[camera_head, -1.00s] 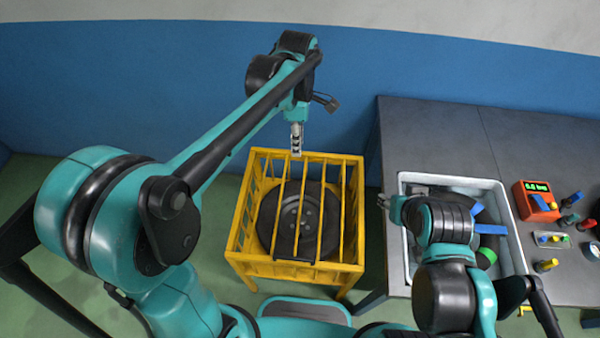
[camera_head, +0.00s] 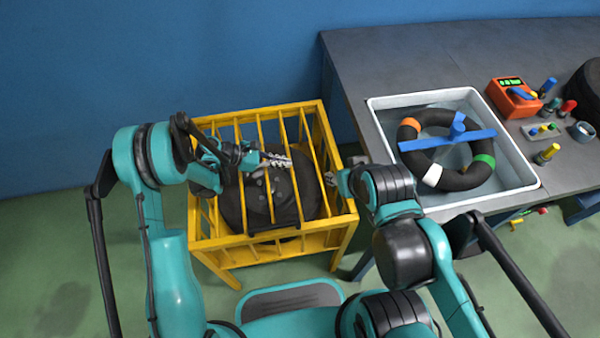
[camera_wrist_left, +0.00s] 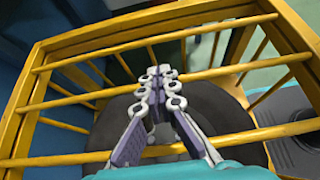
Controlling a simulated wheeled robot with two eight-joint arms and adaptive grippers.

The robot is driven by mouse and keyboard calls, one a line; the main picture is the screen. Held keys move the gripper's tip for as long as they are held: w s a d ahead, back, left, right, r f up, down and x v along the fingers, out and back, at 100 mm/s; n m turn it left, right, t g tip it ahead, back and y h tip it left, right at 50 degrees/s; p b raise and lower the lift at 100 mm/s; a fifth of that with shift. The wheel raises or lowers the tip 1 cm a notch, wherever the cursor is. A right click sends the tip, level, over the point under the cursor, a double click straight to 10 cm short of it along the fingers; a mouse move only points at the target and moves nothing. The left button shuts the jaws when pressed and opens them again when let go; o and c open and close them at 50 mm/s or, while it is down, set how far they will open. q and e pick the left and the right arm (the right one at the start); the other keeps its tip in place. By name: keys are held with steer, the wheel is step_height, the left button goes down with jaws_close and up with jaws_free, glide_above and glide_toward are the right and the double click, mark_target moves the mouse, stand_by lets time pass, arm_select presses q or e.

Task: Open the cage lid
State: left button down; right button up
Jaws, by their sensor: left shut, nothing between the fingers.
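The yellow cage (camera_head: 340,222) stands on the floor in front of me. A dark wheel (camera_head: 311,198) lies inside under the bars. My left gripper (camera_head: 286,161) is shut and empty over the middle of the lid. In the left wrist view its fingertips (camera_wrist_left: 158,86) cover part of the yellow bars (camera_wrist_left: 245,75); I cannot tell whether they touch. My right gripper (camera_head: 338,181) is by the cage's right side, its fingers too small to read.
A grey table (camera_head: 370,72) stands right of the cage. It bears a white tub (camera_head: 379,106) with a tire tube (camera_head: 455,180) in water, an orange device (camera_head: 512,97) and several small tools. A blue wall is behind the cage. Green floor is free at left.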

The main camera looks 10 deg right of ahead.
arm_select(q)
steer(key=b+x, duration=0.3)
steer(key=x, duration=0.6)
steer(key=shift+d, duration=0.4)
steer(key=w+r+n+g+p, duration=0.1)
steer(key=w+r+p, duration=0.1)
steer(key=r, duration=0.5)
steer(key=w+r+n+g+p, duration=0.1)
steer(key=r+p, duration=0.3)
steer(key=r, duration=0.4)
steer(key=shift+w+r+n+g, duration=0.15)
steer(key=shift+w+n+g, duration=0.25)
steer(key=shift+w, duration=0.4)
